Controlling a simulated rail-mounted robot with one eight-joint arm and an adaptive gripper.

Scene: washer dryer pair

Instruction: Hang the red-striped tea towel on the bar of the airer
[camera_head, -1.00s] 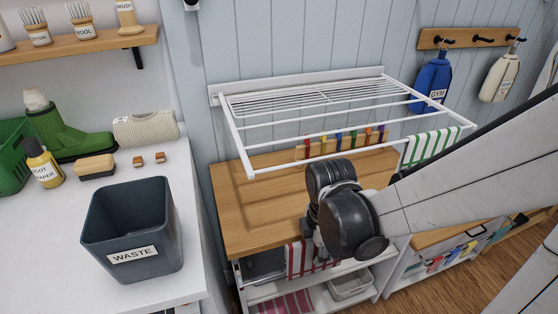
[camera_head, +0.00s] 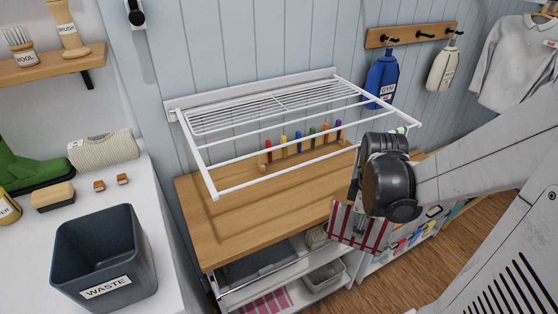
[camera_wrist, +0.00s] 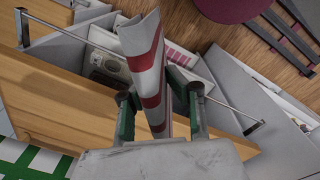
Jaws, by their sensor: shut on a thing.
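The red-striped tea towel (camera_head: 358,229) hangs below my gripper in the head view, white with red stripes. In the wrist view the towel (camera_wrist: 150,75) lies between the two fingers of my gripper (camera_wrist: 160,112), which is shut on it. The white airer (camera_head: 270,125) is fixed to the wall, folded out over the wooden worktop. My wrist hides part of the towel and of the airer's right end.
The wooden worktop (camera_head: 225,215) lies under the airer, with a rack of coloured pegs (camera_head: 300,146) at its back. A green-and-white cloth (camera_wrist: 35,160) shows in the wrist view. A waste bin (camera_head: 104,255) stands on the white counter at left. Bottles (camera_head: 382,78) hang at right.

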